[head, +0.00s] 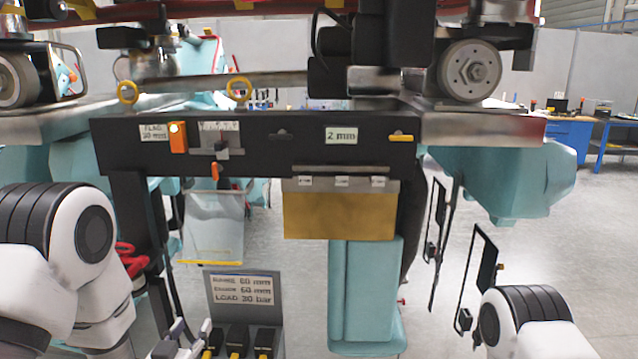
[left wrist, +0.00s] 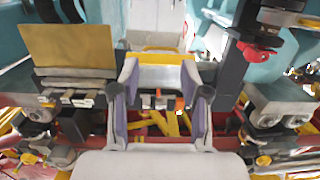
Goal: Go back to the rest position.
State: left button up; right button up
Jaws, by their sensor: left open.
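My left gripper (left wrist: 160,78) is open in the left wrist view, its two pale, purple-lined fingers apart with nothing clearly held between them. In the head view its fingers (head: 188,338) seem to show low at the bottom, left of a small labelled stand; most of it is cut off there. My right gripper is out of view.
A black tool rail (head: 300,132) crosses the head view under the train parts. A gold panel (head: 338,214) hangs from it. The labelled stand (head: 243,290) holds several black, yellow-tipped items. Red handles (head: 133,262) hang near my left arm. Open floor (head: 590,240) lies to the right.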

pick_arm(q)
jog(key=s+f+g, duration=0.2)
jog(key=s+f, duration=0.1)
jog(key=f, duration=0.4)
jog(key=s+f+g, duration=0.2)
jog(key=s+f, duration=0.1)
jog(key=f, duration=0.4)
jog(key=s+f+g, duration=0.6)
jog(key=s+f, duration=0.2)
jog(key=s, duration=0.5)
jog(key=s+f+g, duration=0.7)
jog(key=s+f, duration=0.1)
jog(key=s, duration=0.6)
jog(key=shift+s+a, duration=0.25)
jog(key=shift+a, duration=0.05)
